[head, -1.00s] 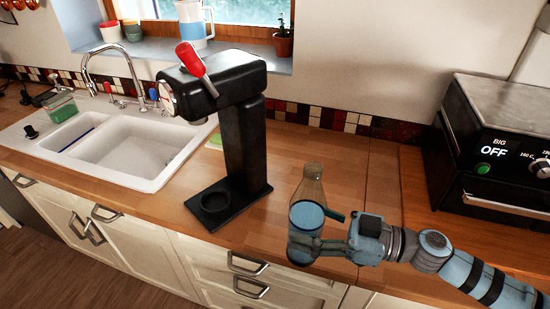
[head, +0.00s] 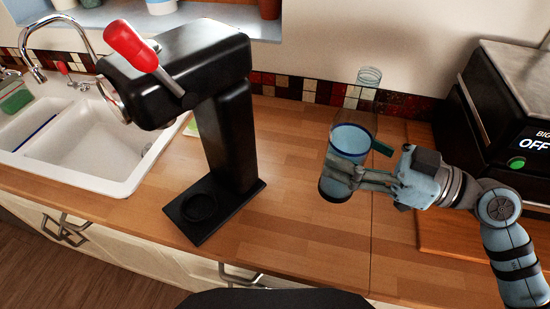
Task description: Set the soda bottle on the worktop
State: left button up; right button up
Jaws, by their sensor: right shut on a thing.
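The soda bottle (head: 352,139) is clear with a blue band and a dark base. It stands nearly upright, leaning a little to the right at the top, over the wooden worktop (head: 300,215). My right gripper (head: 345,172) is shut on the lower part of the bottle, reaching in from the right. I cannot tell whether the bottle's base touches the worktop. My left gripper is not in view.
A black soda machine (head: 228,135) with a red lever (head: 130,45) stands left of the bottle. A white sink (head: 95,140) is at the left. A black oven (head: 500,110) is at the right. The worktop between machine and bottle is clear.

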aim_at(337, 137)
jog(key=shift+w+a+r+m+t+b, duration=0.3)
jog(key=shift+w+a+r+t+b, duration=0.2)
jog(key=shift+w+a+r, duration=0.4)
jog(key=f+b, duration=0.1)
jog(key=f, duration=0.3)
jog(key=f+b, duration=0.2)
jog(key=f, duration=0.2)
jog(key=f+b, duration=0.2)
jog(key=f, duration=0.3)
jog(key=shift+w+d, duration=0.25)
jog(key=shift+d, duration=0.1)
pick_arm(q)
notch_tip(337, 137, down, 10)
jog(key=b, duration=0.3)
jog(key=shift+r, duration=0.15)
pick_arm(e)
notch_tip(337, 137, down, 6)
jog(key=shift+a+r, duration=0.1)
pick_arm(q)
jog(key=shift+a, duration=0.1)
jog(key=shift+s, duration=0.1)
pick_arm(e)
jog(key=o, duration=1.6)
jog(key=shift+s+f, duration=0.1)
jog(key=shift+f, duration=0.1)
jog(key=shift+o, duration=0.2)
jog(key=shift+r, duration=0.1)
